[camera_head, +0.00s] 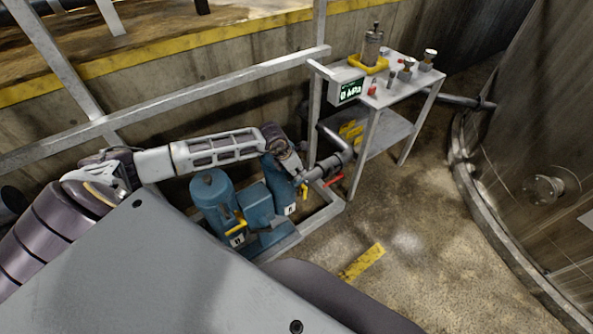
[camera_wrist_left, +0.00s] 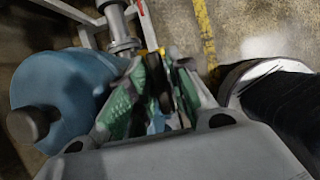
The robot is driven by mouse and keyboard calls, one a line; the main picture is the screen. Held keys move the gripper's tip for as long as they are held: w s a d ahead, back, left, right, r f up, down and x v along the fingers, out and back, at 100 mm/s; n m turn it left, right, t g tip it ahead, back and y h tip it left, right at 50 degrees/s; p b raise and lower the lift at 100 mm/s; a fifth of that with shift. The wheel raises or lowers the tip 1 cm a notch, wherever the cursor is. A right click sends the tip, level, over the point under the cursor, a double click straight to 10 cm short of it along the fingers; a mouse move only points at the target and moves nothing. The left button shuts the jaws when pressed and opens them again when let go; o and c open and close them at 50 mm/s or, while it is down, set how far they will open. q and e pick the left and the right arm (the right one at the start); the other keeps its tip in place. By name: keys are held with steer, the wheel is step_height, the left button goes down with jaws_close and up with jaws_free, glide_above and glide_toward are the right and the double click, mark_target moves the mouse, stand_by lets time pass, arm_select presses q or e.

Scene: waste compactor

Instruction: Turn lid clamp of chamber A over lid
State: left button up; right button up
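No part in view carries a readable chamber A label, so I cannot tell which part is its lid clamp. A small grey vessel (camera_head: 372,45) stands upright on the cart, with a yellow collar (camera_head: 369,66) around its base. My left arm reaches across the blue pump units, and its gripper (camera_head: 298,175) is pointed down beside the right-hand unit, mostly hidden. No held object is clear there. My right gripper is not in view.
Blue units (camera_head: 211,190) with yellow handles stand at the wall, close to my left arm. A red handle (camera_head: 333,181) is on the pipework. The cart (camera_head: 403,92) has a pressure display reading 0 kPa (camera_head: 350,91).

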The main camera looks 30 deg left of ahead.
arm_select(q)
jaws_close()
